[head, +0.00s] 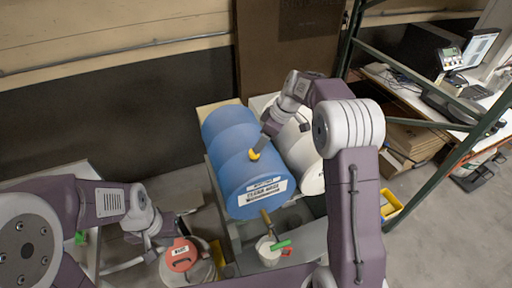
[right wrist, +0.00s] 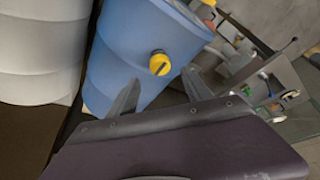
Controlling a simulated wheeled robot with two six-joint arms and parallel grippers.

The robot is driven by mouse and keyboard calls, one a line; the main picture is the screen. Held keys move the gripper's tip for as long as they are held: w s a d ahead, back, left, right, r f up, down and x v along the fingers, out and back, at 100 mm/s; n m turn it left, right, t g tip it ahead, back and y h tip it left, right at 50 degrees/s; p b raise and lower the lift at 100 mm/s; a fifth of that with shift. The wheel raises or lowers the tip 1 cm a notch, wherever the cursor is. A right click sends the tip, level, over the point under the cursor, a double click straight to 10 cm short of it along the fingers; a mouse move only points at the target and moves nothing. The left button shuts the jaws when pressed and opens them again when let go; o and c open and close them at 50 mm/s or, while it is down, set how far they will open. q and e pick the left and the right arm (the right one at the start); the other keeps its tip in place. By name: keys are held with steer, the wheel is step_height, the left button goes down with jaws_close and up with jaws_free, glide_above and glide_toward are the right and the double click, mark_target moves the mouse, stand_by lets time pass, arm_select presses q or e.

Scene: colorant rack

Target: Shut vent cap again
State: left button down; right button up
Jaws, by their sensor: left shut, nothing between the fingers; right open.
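A blue drum (head: 222,150) lies on a stand in the head view, its labelled end facing me. A yellow cap (head: 254,154) sits on its upper side. In the right wrist view the yellow cap (right wrist: 159,63) shows as a round knob against the blue drum (right wrist: 130,45). I cannot tell whether it is fully seated. My right gripper (right wrist: 160,92) is open, with its fingers spread on the near side of the cap, apart from it. My left gripper (head: 170,238) is shut and empty, low at left near a red-lidded can (head: 182,254).
A white drum (head: 306,160) lies right of the blue one. Below the blue drum's end are a tap (head: 267,217), a green handle (head: 281,245) and a white pot (head: 268,256). A green rack post (head: 349,38) and a desk stand at right.

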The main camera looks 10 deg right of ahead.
mark_target(254, 155)
steer(key=p+x, duration=0.2)
steer(key=x, duration=0.4)
steer(key=shift+f, duration=0.25)
steer(key=shift+a, duration=0.15)
steer(key=shift+c, duration=0.7)
steer(key=shift+a, duration=0.1)
steer(key=c, duration=0.5)
steer(key=shift+w, duration=0.1)
jaws_close()
